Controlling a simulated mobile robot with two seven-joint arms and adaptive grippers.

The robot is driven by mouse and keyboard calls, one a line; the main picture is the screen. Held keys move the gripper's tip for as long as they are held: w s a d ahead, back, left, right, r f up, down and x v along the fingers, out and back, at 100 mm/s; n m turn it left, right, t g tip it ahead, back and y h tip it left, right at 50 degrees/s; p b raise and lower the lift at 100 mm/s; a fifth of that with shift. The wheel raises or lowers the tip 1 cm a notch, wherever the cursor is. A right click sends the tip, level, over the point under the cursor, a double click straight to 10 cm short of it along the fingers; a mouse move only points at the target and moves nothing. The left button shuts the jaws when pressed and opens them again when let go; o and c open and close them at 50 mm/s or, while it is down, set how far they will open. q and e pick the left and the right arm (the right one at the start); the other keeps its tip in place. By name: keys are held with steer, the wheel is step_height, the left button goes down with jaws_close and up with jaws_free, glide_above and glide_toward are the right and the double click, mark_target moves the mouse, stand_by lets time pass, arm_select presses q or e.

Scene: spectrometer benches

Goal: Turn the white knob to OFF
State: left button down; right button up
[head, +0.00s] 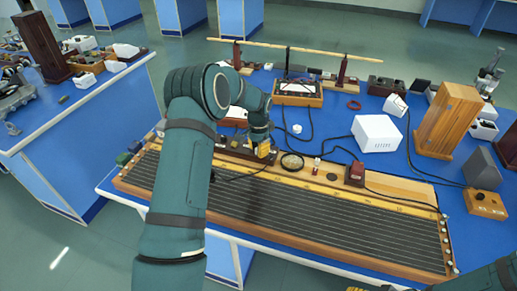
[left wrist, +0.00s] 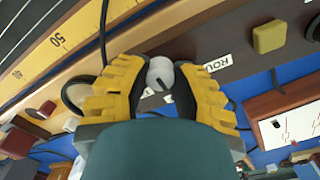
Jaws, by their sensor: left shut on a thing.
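The white knob (left wrist: 160,72) is a small round knob with a dark mark, in the left wrist view. It sits on a dark brown panel (left wrist: 190,38) beside a white label (left wrist: 218,63) that is partly cut off by a finger. My left gripper (head: 264,150) reaches down to the brown apparatus on the blue bench. Its yellow fingers (left wrist: 158,85) are shut on the knob, one on each side. In the head view the knob is hidden by the gripper. My right gripper is out of view.
A long wooden board with dark wires (head: 310,210) lies along the bench front. A white box (head: 377,133), a wooden block (head: 448,120) and a red-brown block (head: 355,174) stand to the right. Loose black cables cross the bench. A yellow block (left wrist: 269,37) stands near the fingers.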

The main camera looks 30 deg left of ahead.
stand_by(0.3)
arm_select(q)
steer(key=c, duration=0.7)
jaws_free()
step_height(320, 180, up, 12)
steer(key=shift+r, duration=0.1)
stand_by(0.4)
